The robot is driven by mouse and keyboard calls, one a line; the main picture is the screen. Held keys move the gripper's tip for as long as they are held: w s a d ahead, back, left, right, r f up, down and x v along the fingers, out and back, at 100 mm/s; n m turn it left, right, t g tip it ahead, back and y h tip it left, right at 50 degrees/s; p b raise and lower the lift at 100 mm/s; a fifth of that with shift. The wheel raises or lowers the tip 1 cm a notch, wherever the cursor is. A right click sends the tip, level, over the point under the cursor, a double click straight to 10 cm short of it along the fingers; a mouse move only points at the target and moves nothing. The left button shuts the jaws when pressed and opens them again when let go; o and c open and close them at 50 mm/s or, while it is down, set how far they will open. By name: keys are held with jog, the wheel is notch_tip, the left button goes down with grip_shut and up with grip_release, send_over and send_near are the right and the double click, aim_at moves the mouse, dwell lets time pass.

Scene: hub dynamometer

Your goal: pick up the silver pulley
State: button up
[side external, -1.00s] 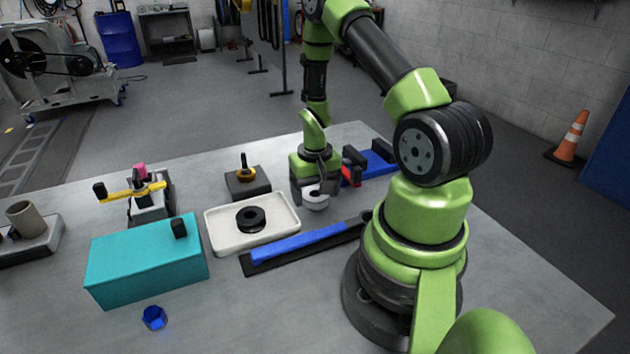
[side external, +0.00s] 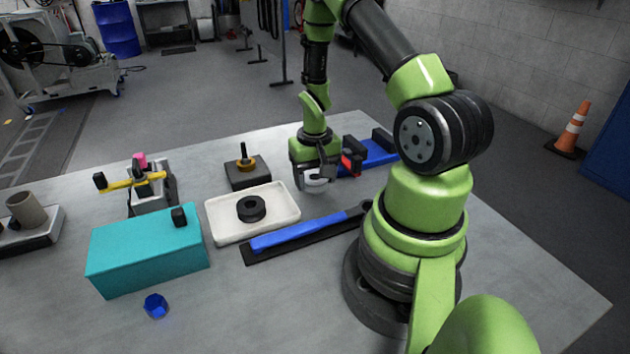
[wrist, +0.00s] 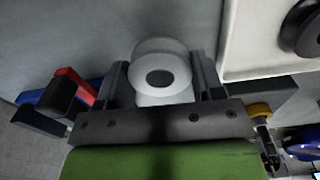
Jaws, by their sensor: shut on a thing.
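The silver pulley (wrist: 160,66) is a pale, round, grooved piece with a dark centre hole. In the wrist view it sits between the two fingers of my gripper (wrist: 160,82). In the side view my gripper (side external: 316,184) points down, with its fingers around the pulley (side external: 315,186), which is partly hidden by them. My gripper is shut on the pulley. The pulley is low, at or just above the table; I cannot tell whether it touches.
A white tray (side external: 285,213) with a black ring (side external: 251,208) lies left of my gripper. A blue-handled tool (side external: 300,235) lies in front. A dark block with a post (side external: 247,172) stands behind the tray. A blue and red fixture (side external: 368,156) is close on the right. A teal box (side external: 147,257) stands front left.

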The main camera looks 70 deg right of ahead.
notch_tip(320, 180, up, 6)
jog(key=shift+r, duration=0.2)
dwell(0.7)
